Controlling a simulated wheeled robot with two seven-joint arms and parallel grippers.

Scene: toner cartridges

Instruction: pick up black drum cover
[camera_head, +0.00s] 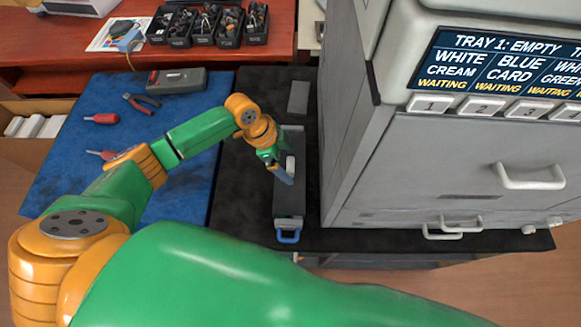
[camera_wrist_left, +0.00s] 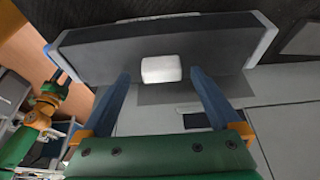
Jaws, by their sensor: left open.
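A long dark part with a pale grey end and a blue handle, seemingly the black drum cover (camera_head: 289,203), lies on the black mat beside the grey printer. A small white block (camera_wrist_left: 161,69) sits on its near face in the left wrist view, where the dark body (camera_wrist_left: 100,52) spans the top. My left gripper (camera_head: 284,176) is over the middle of the part. Its blue fingers (camera_wrist_left: 164,84) are open, one on each side of the white block, with nothing held. Whether they touch the part I cannot tell. My other arm shows at the left wrist view's left; its jaws are unclear.
The grey printer (camera_head: 440,165) stands close on the right. A blue mat (camera_head: 75,150) on the left holds pliers (camera_head: 141,103), red-handled screwdrivers (camera_head: 101,118) and a grey case (camera_head: 177,81). Black bins (camera_head: 207,27) stand at the back. A small grey block (camera_head: 298,97) lies beyond the dark part.

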